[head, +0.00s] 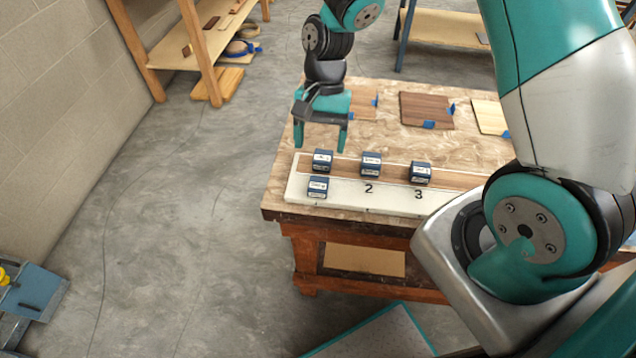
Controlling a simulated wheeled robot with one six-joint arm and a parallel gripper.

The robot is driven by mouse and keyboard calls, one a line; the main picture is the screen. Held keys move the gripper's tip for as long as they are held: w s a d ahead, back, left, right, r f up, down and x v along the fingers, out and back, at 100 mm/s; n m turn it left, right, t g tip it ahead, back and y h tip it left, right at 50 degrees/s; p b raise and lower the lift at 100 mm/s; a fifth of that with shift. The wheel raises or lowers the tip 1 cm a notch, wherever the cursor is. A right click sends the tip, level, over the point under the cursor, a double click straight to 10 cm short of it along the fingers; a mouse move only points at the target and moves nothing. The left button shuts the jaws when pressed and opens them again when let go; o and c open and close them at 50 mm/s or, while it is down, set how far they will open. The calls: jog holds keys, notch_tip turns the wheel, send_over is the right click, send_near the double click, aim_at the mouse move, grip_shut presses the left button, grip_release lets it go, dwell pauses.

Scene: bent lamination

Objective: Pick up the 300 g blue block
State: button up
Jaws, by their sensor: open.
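Several dark blue blocks with white labels sit on a white board. Three stand in a row on its wooden strip: a left block (322,161), a middle block (371,164) and a right block (420,173). Another block (317,187) sits in front of the left one. The labels are too small to read, so I cannot tell which block is 300 g. My gripper (320,148) points down, open and empty, with its fingertips apart just above and behind the left block in the picture.
The white board (345,196) lies along the front of the workbench (285,180), marked 2 and 3. Behind it lie a dark wood panel (425,108) and a pale panel (489,117) with blue pieces. Shelving (205,50) stands at the back left. The floor at left is mostly clear.

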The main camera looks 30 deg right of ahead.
aim_at(319, 183)
jog(key=p+x, duration=0.1)
jog(key=x, duration=0.7)
jog(key=shift+s+f, duration=0.3)
jog(key=shift+s, duration=0.05)
jog(key=c, duration=1.2)
jog(key=shift+r, duration=0.1)
